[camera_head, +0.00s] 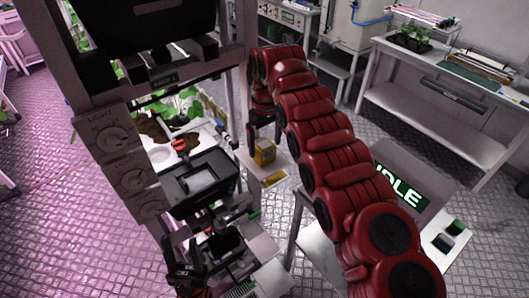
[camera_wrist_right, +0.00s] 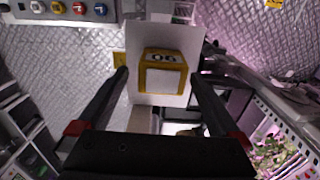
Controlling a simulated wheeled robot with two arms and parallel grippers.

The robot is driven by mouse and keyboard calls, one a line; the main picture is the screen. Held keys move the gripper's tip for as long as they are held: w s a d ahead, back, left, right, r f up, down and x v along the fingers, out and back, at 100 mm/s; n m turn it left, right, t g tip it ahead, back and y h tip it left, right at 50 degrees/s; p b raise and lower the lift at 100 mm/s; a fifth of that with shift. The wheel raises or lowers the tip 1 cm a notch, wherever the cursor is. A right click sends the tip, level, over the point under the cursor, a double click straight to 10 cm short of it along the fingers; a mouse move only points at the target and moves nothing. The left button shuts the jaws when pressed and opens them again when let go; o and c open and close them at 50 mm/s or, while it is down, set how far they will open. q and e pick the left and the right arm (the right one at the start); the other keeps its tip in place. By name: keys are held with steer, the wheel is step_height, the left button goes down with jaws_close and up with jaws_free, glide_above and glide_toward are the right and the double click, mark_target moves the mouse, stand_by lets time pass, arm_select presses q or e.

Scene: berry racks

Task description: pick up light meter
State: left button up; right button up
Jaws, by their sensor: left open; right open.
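The light meter appears to be the yellow box-shaped device (camera_head: 264,152) on a small white surface (camera_head: 247,160) in the middle of the head view. In the right wrist view the yellow device (camera_wrist_right: 161,80) shows a pale front face and dark round marks on its top. My right gripper (camera_head: 264,131) is open, just above and beside the device. In the wrist view its fingers (camera_wrist_right: 160,77) stand on either side of the device, with gaps visible; contact cannot be seen. My left gripper (camera_head: 187,272) is at the lower left, away from the device.
A rack with plant trays (camera_head: 170,135) and dial panels (camera_head: 112,138) stands left of the device. A flat yellow item (camera_head: 273,179) lies in front of it. A sign panel (camera_head: 405,185) stands right of my right arm. A workbench (camera_head: 450,110) stands at back right.

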mark_target(264, 145)
step_height(264, 145, down, 3)
steer(key=p, duration=0.2)
steer(key=shift+s+a+p, duration=0.1)
steer(key=shift+p, duration=0.25)
steer(key=shift+s+f, duration=0.1)
steer(key=shift+f, duration=0.4)
steer(key=shift+c, duration=0.2)
steer(key=shift+c, duration=1.1)
jaws_close()
steer(key=shift+r, duration=0.25)
